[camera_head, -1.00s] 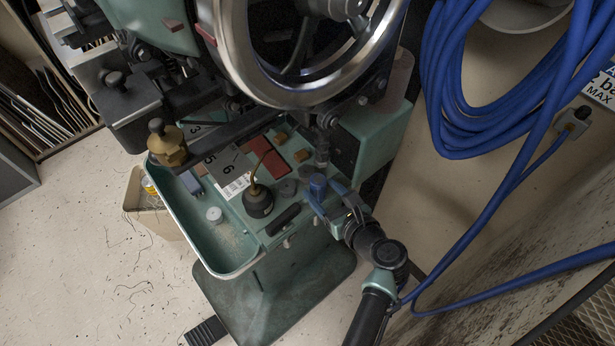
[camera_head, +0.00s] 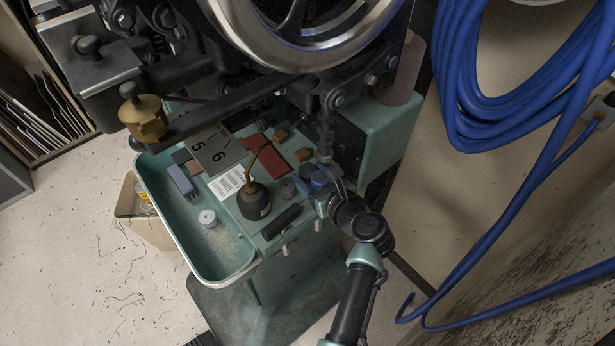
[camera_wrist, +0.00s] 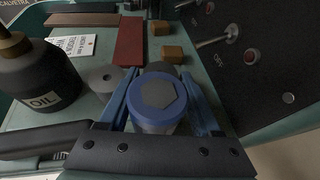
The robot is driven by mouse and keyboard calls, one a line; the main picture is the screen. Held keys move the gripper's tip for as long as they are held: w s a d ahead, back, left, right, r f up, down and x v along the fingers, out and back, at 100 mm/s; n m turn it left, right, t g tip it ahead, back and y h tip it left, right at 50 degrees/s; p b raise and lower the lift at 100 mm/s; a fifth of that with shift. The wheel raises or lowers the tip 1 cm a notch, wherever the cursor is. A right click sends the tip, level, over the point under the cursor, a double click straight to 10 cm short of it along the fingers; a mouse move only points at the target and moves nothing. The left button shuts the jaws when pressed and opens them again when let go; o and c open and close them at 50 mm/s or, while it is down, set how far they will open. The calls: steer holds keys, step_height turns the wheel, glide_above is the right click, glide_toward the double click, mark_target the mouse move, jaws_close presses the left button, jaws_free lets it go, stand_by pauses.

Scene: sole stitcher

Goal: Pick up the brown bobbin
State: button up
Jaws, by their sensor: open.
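My gripper (camera_wrist: 157,76) is open, its two blue fingers pointing across the green tray table; it also shows in the head view (camera_head: 322,180). A blue-lidded round container (camera_wrist: 158,98) shows between the fingers; whether they touch it I cannot tell. Just past it, between the fingertips, sits a dark grey-brown disc (camera_wrist: 163,70), mostly hidden by the lid. A grey disc like a bobbin with a centre hole (camera_wrist: 104,79) lies just outside the left finger; it also shows in the head view (camera_head: 287,188). No disc shows as clearly brown.
A black oil can (camera_head: 254,200) with a thin spout stands left of the gripper. Red-brown bars (camera_wrist: 130,42) and small tan blocks (camera_wrist: 172,53) lie beyond. The dark machine panel with switches (camera_wrist: 245,60) rises close on the right. A pale spool (camera_head: 208,218) lies in the trough.

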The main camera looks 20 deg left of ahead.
jaws_close()
stand_by(0.3)
steer(key=shift+s+r, duration=0.1)
steer(key=shift+r, duration=0.05)
